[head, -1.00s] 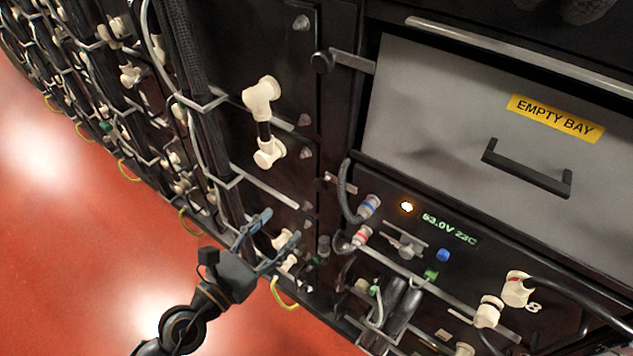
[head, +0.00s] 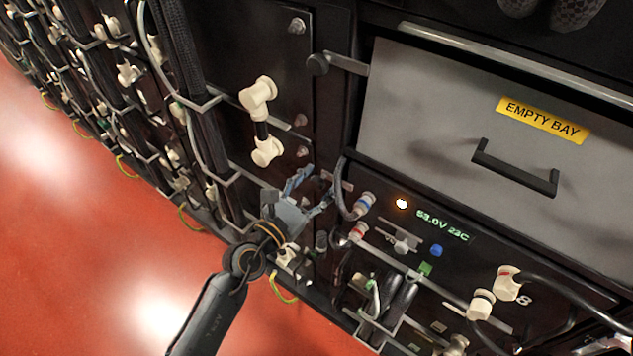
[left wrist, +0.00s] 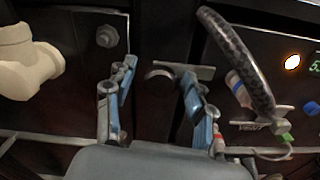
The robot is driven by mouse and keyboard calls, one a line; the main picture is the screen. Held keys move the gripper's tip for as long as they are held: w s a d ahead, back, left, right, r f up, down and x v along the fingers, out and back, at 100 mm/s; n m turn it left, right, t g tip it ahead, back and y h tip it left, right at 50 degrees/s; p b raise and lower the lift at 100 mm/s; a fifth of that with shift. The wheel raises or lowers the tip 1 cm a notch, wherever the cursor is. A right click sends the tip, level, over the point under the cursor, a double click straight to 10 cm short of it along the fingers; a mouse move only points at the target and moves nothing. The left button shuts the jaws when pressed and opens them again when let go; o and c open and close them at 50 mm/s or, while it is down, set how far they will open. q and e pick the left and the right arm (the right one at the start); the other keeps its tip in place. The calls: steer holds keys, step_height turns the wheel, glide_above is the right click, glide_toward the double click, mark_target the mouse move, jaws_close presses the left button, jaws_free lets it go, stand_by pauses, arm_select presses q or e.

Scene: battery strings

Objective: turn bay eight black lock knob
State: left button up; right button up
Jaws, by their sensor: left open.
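The black lock knob (left wrist: 158,73) of bay eight shows in the left wrist view as a dark round cap on a grey latch bar (left wrist: 188,72). In the head view the latch bar (head: 344,184) shows at the upper left of the module with the "8" mark; the knob is largely hidden by my fingers. My left gripper (head: 317,186) is open in front of it. In the wrist view its blue-grey fingers stand left and right of the knob, apart from it as far as I can see. My right gripper is not in view.
A braided cable (left wrist: 240,60) arches close to the right finger. A white connector (left wrist: 25,65) sits to the left. Above bay eight is the grey "EMPTY BAY" panel (head: 430,90) with its own black knob (head: 317,65). Red floor (head: 80,240) is free at left.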

arm_select(q)
steer(key=c, duration=0.3)
jaws_close()
